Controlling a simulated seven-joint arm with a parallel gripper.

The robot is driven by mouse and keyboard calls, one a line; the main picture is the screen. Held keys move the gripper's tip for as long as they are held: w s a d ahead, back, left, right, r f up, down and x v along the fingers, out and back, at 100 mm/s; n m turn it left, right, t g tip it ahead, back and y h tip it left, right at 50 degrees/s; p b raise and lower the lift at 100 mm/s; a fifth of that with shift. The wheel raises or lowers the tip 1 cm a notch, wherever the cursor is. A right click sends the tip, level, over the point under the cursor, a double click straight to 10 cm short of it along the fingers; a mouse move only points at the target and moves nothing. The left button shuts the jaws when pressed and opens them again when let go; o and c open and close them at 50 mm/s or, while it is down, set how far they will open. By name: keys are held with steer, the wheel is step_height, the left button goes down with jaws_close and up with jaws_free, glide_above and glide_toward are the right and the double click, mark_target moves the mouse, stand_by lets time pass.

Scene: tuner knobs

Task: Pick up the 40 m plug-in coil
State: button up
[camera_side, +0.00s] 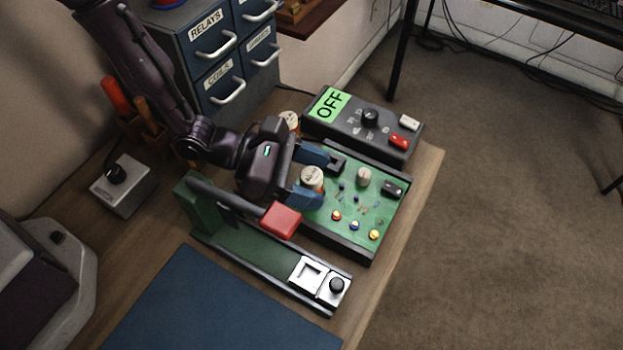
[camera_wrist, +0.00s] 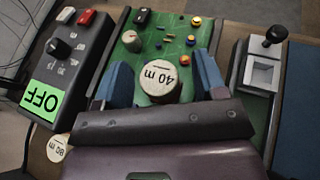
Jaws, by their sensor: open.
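The 40 m plug-in coil (camera_wrist: 160,80) is a short cylinder with a cream top marked "40 m", standing on the green circuit board (camera_wrist: 122,72). It also shows in the side view (camera_side: 313,178), where its lower part is partly hidden by a finger. My gripper (camera_wrist: 163,84) is open, with one blue finger on each side of the coil. In the side view my gripper (camera_side: 314,180) is low over the board, its fingers near the coil's height. I cannot tell whether either finger touches the coil.
A grey control box (camera_side: 365,125) with a green "OFF" display stands behind the board. Another coil, marked "80 m" (camera_wrist: 57,148), stands near that box. A green device (camera_side: 262,252) with a red-ended lever lies in front. A blue mat (camera_side: 220,305) is clear.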

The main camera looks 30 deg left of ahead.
steer(key=c, duration=1)
steer(key=shift+r, duration=0.1)
